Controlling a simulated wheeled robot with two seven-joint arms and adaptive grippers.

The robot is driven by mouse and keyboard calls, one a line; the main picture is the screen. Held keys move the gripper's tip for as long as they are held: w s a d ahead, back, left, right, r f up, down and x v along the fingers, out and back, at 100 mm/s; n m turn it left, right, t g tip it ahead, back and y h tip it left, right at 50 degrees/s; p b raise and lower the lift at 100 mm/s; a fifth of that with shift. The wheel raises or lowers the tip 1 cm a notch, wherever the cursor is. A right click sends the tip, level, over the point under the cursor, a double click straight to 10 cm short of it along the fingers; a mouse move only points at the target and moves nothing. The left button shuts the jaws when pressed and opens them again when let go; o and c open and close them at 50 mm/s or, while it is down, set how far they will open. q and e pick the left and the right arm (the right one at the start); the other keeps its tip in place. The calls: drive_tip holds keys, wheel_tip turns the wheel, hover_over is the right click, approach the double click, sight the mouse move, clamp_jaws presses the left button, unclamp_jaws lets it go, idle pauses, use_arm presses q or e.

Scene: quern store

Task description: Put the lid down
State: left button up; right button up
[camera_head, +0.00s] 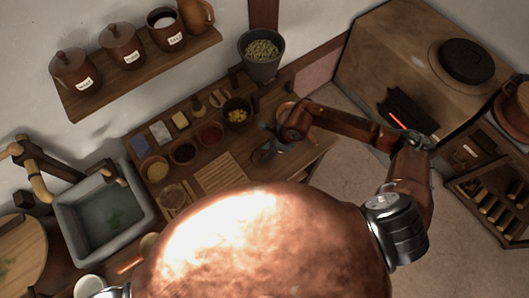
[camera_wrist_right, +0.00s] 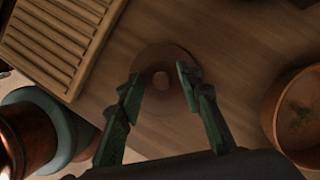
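The lid (camera_wrist_right: 160,56) is a round brown disc with a small knob (camera_wrist_right: 161,80) at its middle. In the right wrist view it appears to lie flat on the wooden counter (camera_wrist_right: 225,45). My right gripper (camera_wrist_right: 160,82) is open above it, with one finger on each side of the knob and a visible gap to both. In the head view my right gripper (camera_head: 265,154) is low over the counter and the lid is hard to make out. An uncovered jar (camera_head: 166,30) with white contents stands on the wall shelf. My left gripper is not in view.
A slatted board (camera_head: 220,173) lies left of the lid. A wooden bowl (camera_wrist_right: 300,112) stands to its right in the wrist view. Several small bowls stand behind the board. Two lidded jars (camera_head: 122,46) share the shelf (camera_head: 140,75). A sink (camera_head: 103,214) is at left.

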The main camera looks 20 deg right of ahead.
drive_tip(key=v, duration=1.1)
drive_tip(key=shift+r, duration=0.25)
drive_tip(key=shift+s+d, duration=0.1)
